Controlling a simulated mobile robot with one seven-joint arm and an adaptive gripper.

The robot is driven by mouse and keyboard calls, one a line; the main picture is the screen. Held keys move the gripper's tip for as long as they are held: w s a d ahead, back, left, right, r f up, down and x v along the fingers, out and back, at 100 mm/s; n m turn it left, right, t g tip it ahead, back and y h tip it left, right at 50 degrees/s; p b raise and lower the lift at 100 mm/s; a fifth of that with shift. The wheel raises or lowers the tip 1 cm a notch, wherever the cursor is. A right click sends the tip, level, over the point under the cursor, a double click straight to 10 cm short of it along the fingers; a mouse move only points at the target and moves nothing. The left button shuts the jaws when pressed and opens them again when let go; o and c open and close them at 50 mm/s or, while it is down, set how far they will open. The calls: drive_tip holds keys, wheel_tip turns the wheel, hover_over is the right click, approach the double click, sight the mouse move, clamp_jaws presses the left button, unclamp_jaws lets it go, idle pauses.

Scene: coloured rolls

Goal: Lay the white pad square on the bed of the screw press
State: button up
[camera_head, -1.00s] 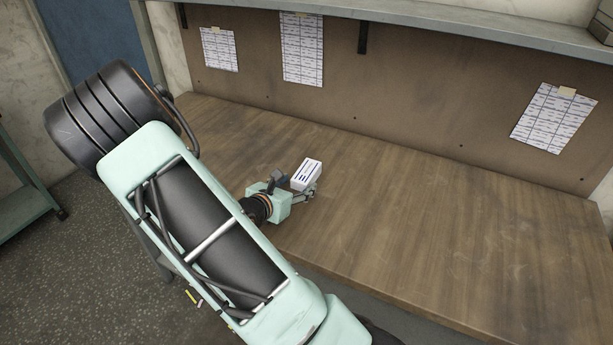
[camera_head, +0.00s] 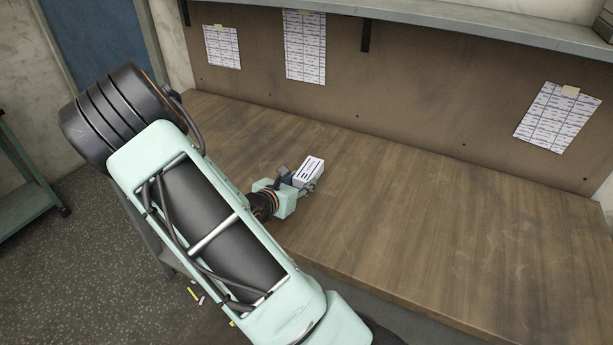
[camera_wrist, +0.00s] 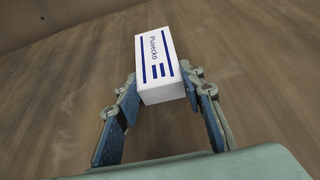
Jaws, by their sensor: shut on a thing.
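A white box (camera_head: 309,170) with blue bars and lettering shows on the wooden bench near its front left. In the wrist view the white box (camera_wrist: 160,65) is held between the two finger pads, its printed face toward the camera. My gripper (camera_head: 299,186) is shut on its near end; the wrist view shows the gripper (camera_wrist: 160,90) with a blue pad on either side. Whether the box touches the bench is hard to tell. No screw press or bed shows in either view.
The wooden bench top (camera_head: 440,220) is bare to the right of the gripper. A back panel with pinned paper sheets (camera_head: 305,48) and a shelf (camera_head: 470,38) stand behind it. Small scraps lie on the floor (camera_head: 110,270) by the bench.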

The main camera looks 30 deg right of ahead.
drive_tip(key=shift+r, duration=0.2)
drive_tip(key=shift+r, duration=0.65)
drive_tip(key=s+a+r+b, duration=0.5)
drive_tip(key=s+a+r, duration=0.2)
drive_tip(key=s+r, duration=0.4)
drive_tip(key=shift+s+a+b, duration=0.15)
drive_tip(key=shift+s+b, duration=0.2)
drive_tip(key=shift+s, duration=0.05)
drive_tip(key=shift+r, duration=0.1)
